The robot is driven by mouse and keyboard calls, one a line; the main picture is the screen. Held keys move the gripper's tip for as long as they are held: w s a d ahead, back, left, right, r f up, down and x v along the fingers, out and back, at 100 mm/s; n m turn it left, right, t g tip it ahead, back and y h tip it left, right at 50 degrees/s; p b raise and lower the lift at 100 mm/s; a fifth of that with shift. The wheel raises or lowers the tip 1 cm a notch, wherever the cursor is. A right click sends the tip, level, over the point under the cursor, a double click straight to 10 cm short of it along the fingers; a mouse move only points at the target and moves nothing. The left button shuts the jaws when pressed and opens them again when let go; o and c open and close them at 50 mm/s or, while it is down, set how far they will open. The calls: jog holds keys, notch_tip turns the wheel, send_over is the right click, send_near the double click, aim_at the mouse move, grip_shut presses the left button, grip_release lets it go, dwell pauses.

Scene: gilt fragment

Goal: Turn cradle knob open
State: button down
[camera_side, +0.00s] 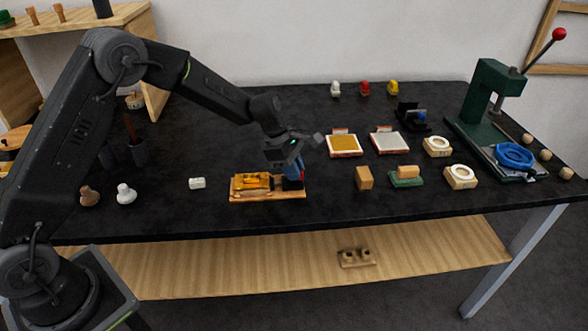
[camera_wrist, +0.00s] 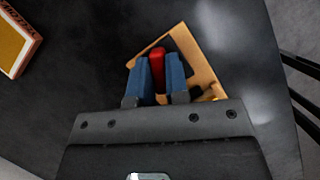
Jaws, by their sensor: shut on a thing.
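The wooden cradle (camera_side: 268,196) lies near the front of the black table in the side view, with an amber-gold piece (camera_side: 252,181) on its left part. My gripper (camera_side: 294,172) reaches down onto the cradle's right end. In the wrist view its two blue fingers (camera_wrist: 160,72) stand on either side of the red knob (camera_wrist: 157,56) and are shut on it. The knob's lower part is hidden between the fingers. Part of the cradle (camera_wrist: 197,52) and a dark piece show around the fingers. The knob's turn angle cannot be told.
A white block (camera_side: 197,184) lies left of the cradle. A wooden block (camera_side: 364,178) and a green-based stamp-like block (camera_side: 406,177) stand to its right. Behind are a gold pad (camera_side: 344,146) and a grey pad (camera_side: 389,142). A green press (camera_side: 488,105) stands far right.

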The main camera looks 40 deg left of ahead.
jog(key=m+g, duration=0.1)
jog(key=m, duration=0.2)
jog(key=m+g, duration=0.1)
jog(key=m, duration=0.2)
jog(key=shift+w+m, duration=0.15)
jog(key=shift+m, duration=0.15)
jog(key=m+g, duration=0.1)
jog(key=m, duration=0.2)
jog(key=m+g+y, duration=0.1)
jog(key=m, duration=0.2)
jog(key=shift+g, duration=0.3)
jog(key=c, duration=1.1)
grip_release()
jog(key=shift+r, duration=0.1)
jog(key=shift+v, duration=6.85)
